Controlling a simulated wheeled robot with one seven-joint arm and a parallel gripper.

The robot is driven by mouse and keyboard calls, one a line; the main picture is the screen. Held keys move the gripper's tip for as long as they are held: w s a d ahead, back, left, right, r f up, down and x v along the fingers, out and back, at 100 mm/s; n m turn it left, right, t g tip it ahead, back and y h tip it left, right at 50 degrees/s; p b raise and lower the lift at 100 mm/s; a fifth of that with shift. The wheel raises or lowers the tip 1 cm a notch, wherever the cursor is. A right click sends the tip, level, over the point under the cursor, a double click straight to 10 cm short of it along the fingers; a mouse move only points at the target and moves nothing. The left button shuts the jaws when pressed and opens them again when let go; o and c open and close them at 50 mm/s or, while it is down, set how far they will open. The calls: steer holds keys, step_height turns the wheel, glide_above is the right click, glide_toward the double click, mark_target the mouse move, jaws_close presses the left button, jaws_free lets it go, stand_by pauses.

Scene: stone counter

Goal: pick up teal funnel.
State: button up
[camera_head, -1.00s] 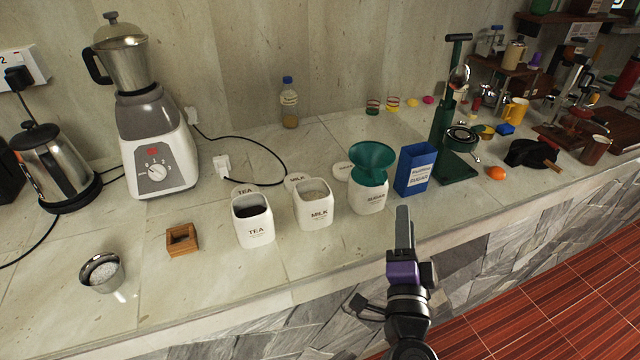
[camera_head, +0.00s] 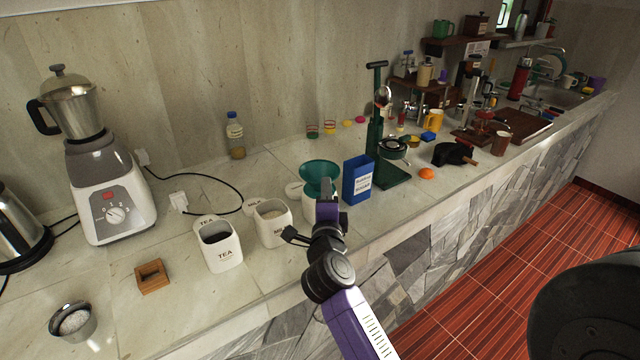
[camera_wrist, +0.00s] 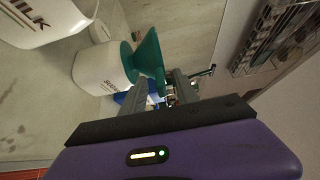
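The teal funnel (camera_head: 319,172) sits upright on the white sugar canister (camera_head: 308,207), its wide mouth upward. In the wrist view the funnel (camera_wrist: 150,52) shows just past my fingertips, beside the canister (camera_wrist: 97,70). My gripper (camera_head: 327,190) is in front of the funnel and hides part of it and of the canister in the head view. In the wrist view the two fingers (camera_wrist: 162,86) stand apart, with a gap between them. Whether a finger touches the funnel cannot be told.
A blue box (camera_head: 357,180) stands close right of the funnel. The milk canister (camera_head: 272,222) and tea canister (camera_head: 219,244) stand to the left. A green lever press (camera_head: 376,135) is behind the box. The counter's front edge runs below my gripper.

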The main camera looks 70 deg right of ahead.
steer(key=shift+x, duration=0.75)
steer(key=shift+c, duration=0.5)
jaws_close()
